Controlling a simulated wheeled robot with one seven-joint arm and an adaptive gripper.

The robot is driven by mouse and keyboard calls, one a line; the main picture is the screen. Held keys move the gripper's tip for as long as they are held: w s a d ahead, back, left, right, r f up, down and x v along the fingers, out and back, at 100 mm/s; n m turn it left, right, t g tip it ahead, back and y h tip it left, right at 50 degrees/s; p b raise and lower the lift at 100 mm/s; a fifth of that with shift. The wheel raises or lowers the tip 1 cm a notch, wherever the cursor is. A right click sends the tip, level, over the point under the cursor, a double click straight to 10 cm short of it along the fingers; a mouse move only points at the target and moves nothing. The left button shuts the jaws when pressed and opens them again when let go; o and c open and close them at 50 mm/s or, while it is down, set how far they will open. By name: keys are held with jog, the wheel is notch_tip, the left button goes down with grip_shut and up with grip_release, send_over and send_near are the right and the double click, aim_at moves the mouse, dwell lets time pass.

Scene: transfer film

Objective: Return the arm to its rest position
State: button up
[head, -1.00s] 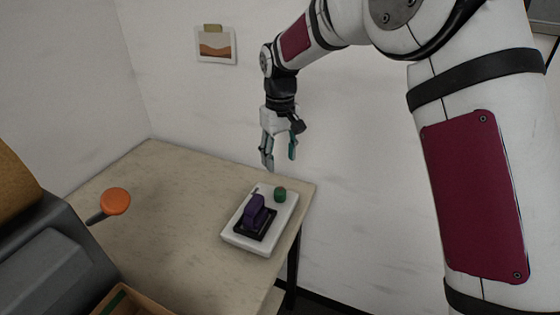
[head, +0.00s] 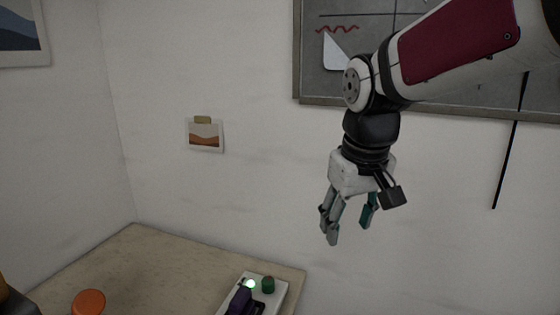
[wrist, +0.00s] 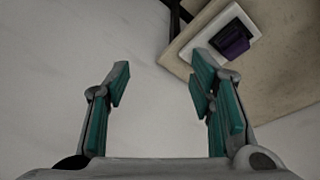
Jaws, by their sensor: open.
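My gripper (head: 348,228) hangs in the air in the head view, fingers pointing down, open and empty. It is to the right of the table's far right corner and well above it. My arm reaches in from the upper right of the head view.
An orange knob (head: 89,302) is at lower left. A grey board (head: 440,70) hangs behind my arm.

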jog(key=s+d+m+t, duration=0.1)
jog(key=s+d, duration=0.2)
jog(key=s, duration=0.5)
jog(key=s+d+m+t, duration=0.1)
jog(key=s+d, duration=0.3)
jog(key=s, duration=0.5)
jog(key=shift+s+d+f+m+t, duration=0.15)
jog(key=shift+d+f+m+t, duration=0.15)
jog(key=shift+m, duration=0.4)
